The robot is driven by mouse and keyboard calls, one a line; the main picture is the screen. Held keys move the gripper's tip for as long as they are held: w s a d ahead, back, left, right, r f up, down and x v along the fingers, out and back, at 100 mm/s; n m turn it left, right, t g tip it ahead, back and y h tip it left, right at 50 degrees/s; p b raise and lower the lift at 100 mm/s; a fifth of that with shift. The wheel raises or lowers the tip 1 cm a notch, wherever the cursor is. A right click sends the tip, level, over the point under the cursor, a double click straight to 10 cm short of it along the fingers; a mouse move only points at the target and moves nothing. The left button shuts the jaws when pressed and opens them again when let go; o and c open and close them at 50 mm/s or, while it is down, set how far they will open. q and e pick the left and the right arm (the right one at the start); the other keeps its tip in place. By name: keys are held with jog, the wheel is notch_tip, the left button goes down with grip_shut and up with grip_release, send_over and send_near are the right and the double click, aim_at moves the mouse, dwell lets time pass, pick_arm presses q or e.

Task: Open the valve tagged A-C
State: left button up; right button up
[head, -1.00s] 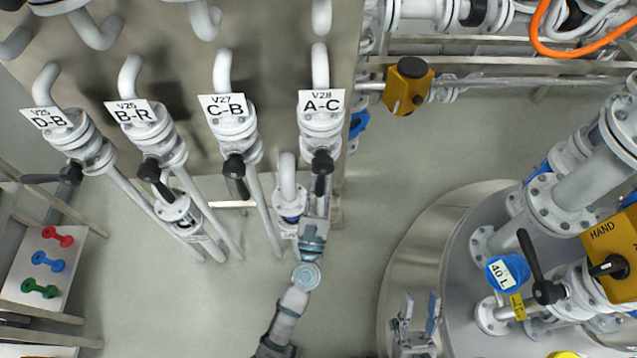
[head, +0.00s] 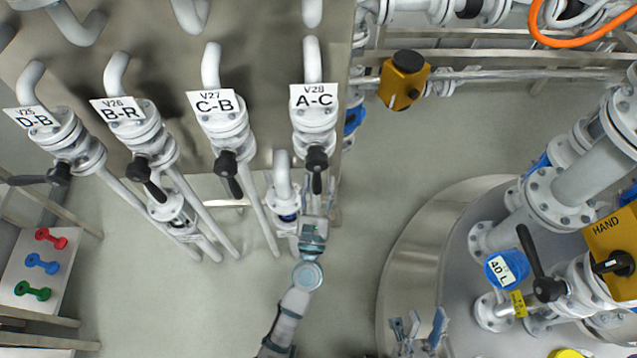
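The valve tagged A-C (head: 313,131) is a white flanged valve at the upper middle of the head view, under a white label V28 A-C (head: 312,96). Its black handle (head: 317,170) hangs down from a round black hub, pointing toward me. My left gripper (head: 316,197) is at the lower end of this handle; the fingers are small and partly hidden, so I cannot tell whether they hold it. My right gripper (head: 419,325) is at the bottom edge, its two fingers apart and empty, over the edge of the round platform.
Valves C-B (head: 225,130), B-R (head: 147,137) and D-B (head: 70,137) stand to the left. A pipe elbow (head: 283,178) is close left of my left gripper. A yellow box (head: 403,80) is at upper right. Right lies a tank (head: 470,270) with pipes. Floor between is clear.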

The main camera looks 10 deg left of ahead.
pick_arm(q)
jog(key=shift+s+f, duration=0.2)
jog(key=shift+s, duration=0.05)
jog(key=v, duration=1.1)
jog(key=shift+s, duration=0.2)
jog(key=shift+d, duration=0.1)
